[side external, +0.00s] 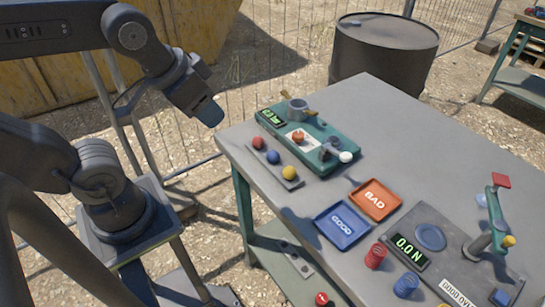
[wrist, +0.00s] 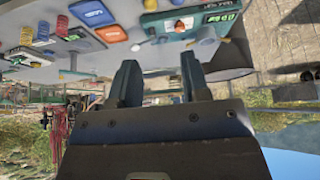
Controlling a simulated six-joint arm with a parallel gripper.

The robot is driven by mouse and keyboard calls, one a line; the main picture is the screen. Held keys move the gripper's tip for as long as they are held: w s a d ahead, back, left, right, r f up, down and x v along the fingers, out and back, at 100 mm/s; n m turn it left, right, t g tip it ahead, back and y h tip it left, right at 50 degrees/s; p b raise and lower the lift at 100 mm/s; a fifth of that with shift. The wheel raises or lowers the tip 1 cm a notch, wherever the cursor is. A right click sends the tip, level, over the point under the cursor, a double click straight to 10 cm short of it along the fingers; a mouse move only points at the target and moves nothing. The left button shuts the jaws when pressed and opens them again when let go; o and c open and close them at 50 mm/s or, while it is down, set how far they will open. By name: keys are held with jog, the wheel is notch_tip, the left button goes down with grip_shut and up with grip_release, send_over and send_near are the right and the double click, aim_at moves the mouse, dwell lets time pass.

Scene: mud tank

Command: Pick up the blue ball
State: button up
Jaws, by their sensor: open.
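The blue ball (side external: 273,156) rests between a red ball (side external: 258,142) and a yellow ball (side external: 289,173) on a narrow grey tray (side external: 296,184) near the table's left edge. My gripper (side external: 209,112) is in the air off the table's left edge, up and left of the balls and apart from them. The wrist view shows its two fingers (wrist: 160,78) spread with nothing between them. I cannot make out the blue ball in the wrist view.
A teal device (side external: 310,147) with a cup stands behind the balls. A force gauge panel (side external: 430,262) and red and blue coils are at front right. The table's back right is clear.

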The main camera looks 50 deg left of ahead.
jog(key=o, duration=0.5)
jog(key=shift+c, duration=0.2)
jog(key=n+g+y, duration=0.1)
jog(key=n+g, duration=0.4)
jog(key=n, duration=1.1)
send_over(273, 152)
jog(key=d, duration=0.3)
notch_tip(273, 152, down, 10)
jog(key=f, duration=0.3)
jog(key=a+f, duration=0.1)
jog(key=f, duration=0.4)
jog(key=shift+a, duration=0.25)
jog(key=shift+a+f, duration=0.25)
jog(key=shift+f, duration=0.65)
jog(key=shift+a+f, duration=0.25)
jog(key=shift+f, duration=0.6)
jog(key=shift+a+f, duration=0.25)
jog(key=shift+f, duration=0.65)
